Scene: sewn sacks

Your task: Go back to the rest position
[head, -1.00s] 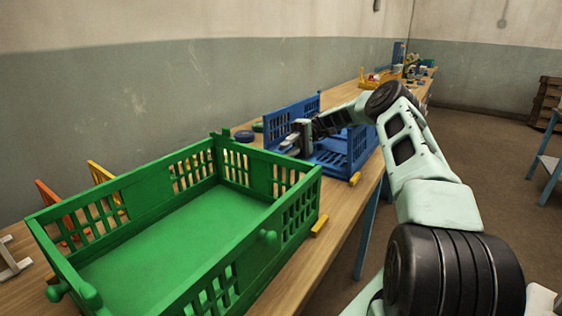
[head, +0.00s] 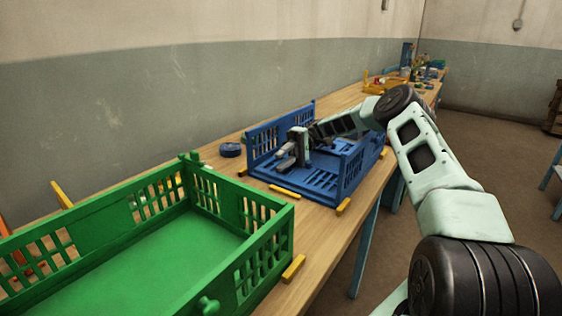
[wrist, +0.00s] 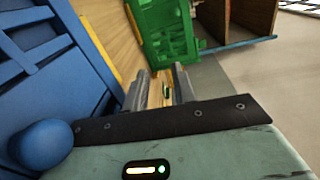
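My gripper (head: 286,158) shows in the head view over the left part of the blue crate (head: 352,172). In the wrist view its two fingers (wrist: 160,88) stand apart, with bare table and no object between them. It is open and empty. My arm reaches in from the right over the crate's right side. I cannot tell how far the fingers are above the crate. No sack shows in either view.
A green crate (head: 268,240) with an empty visible floor stands nearer on the wooden table (head: 240,174). A dark blue round thing (head: 230,150) lies beside the blue crate. Yellow strips (head: 284,191) lie by the crates. Clutter fills the table's far end. Open floor lies right.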

